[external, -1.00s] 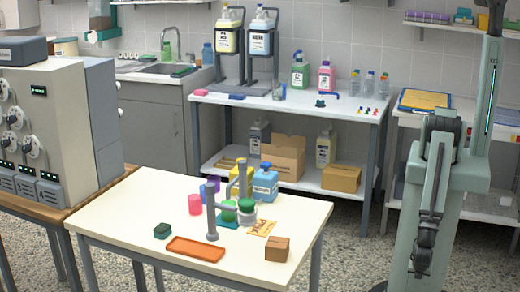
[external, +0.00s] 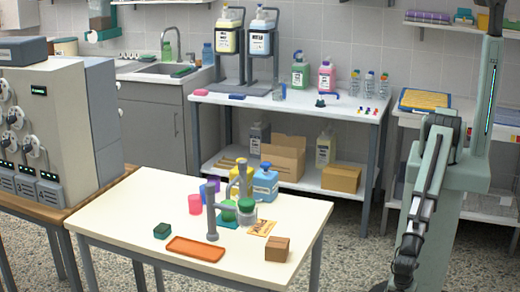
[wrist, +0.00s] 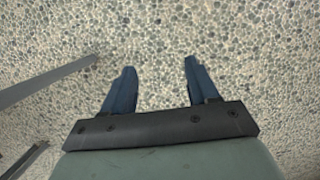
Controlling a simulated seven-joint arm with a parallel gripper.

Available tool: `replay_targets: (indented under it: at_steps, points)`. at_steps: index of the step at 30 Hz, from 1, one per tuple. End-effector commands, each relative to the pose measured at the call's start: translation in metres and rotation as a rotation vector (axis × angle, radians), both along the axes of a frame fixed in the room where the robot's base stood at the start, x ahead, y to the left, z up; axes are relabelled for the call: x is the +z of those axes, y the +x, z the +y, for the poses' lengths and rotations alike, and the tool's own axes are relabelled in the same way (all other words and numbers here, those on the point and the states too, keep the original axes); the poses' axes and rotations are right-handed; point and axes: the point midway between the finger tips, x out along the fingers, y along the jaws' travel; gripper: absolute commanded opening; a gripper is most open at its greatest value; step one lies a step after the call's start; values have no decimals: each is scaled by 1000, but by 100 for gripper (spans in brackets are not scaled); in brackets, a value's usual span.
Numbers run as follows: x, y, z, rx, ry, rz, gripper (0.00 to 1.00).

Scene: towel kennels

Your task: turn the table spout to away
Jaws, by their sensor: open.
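On the white table, a grey upright post with a sideways arm (external: 211,222), which looks like the table spout, stands behind an orange tray. Its arm points right, toward a green-topped container (external: 246,207). A second, tan upright (external: 243,178) stands behind it; I cannot tell whether the two are joined. My gripper (wrist: 158,68) is open and empty in the wrist view, with two blue fingers apart above the speckled floor. In the external view it hangs low at the right, well clear of the table, and its fingers are hard to make out.
A grey machine (external: 70,130) stands at the left. Open floor lies between table and arm.

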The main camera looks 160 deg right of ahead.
Motion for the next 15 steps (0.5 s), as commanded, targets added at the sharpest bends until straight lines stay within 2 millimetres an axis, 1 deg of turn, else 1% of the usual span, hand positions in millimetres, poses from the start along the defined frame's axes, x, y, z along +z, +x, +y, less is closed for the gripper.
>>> replay_targets:
  at_steps: [1, 3, 8, 9, 14, 15]
  points:
    - [8, 23, -7, -13, -1, -27, 59]
    - [21, 47, -15, -28, -3, -60, 59]
    - [54, 100, -35, -62, -8, -132, 59]
    - [64, 113, -40, -71, -10, -151, 59]
    - [104, 163, -63, -103, -17, -224, 59]
    - [115, 175, -69, -111, -19, -243, 59]
